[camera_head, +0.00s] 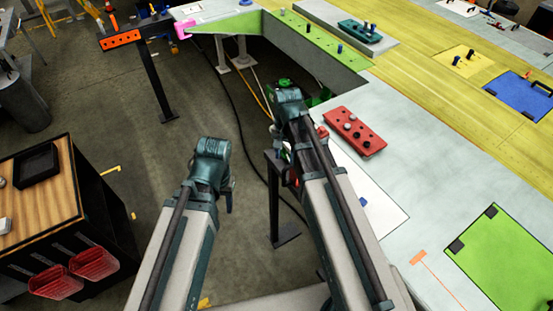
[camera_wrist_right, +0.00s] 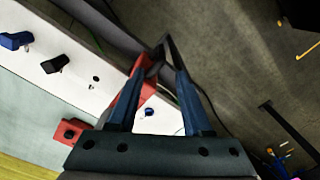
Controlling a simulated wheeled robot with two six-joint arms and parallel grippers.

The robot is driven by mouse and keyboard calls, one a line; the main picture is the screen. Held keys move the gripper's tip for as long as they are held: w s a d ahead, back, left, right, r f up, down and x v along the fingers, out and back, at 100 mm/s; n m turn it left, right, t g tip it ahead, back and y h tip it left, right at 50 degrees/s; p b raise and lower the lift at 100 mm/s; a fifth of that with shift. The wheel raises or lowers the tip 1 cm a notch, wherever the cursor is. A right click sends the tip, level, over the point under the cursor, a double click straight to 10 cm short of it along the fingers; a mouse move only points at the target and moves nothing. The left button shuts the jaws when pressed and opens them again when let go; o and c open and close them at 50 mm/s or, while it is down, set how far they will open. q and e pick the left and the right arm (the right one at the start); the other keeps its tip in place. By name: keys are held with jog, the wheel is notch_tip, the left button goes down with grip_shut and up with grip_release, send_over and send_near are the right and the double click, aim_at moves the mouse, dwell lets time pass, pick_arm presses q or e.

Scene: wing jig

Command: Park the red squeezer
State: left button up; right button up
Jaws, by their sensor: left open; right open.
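My right gripper (camera_wrist_right: 160,100) is open in the right wrist view, its two dark blue fingers spread apart. A red tool with a black looped jaw, which looks like the red squeezer (camera_wrist_right: 147,85), shows between and beyond the fingers, near the left one. I cannot tell whether it touches a finger. In the head view my right gripper is mostly hidden behind its wrist at the work table's near edge; a small red part (camera_head: 293,177) shows beside that arm. My left gripper (camera_head: 227,194) is open and hangs over the floor, away from the tables.
A red board with knobs (camera_head: 353,132) lies on the table right of my right arm. An orange holed rack (camera_head: 121,39) stands at the back left. A wooden-topped cart (camera_head: 55,195) stands left.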

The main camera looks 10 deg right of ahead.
aim_at(284, 177)
jog(key=shift+w+r, duration=0.1)
jog(key=shift+w, duration=0.3)
jog(key=shift+s, duration=0.1)
jog(key=shift+s, duration=0.1)
notch_tip(284, 177, down, 14)
jog(key=b, duration=1.4)
jog(key=shift+r, duration=0.1)
grip_shut()
dwell(0.4)
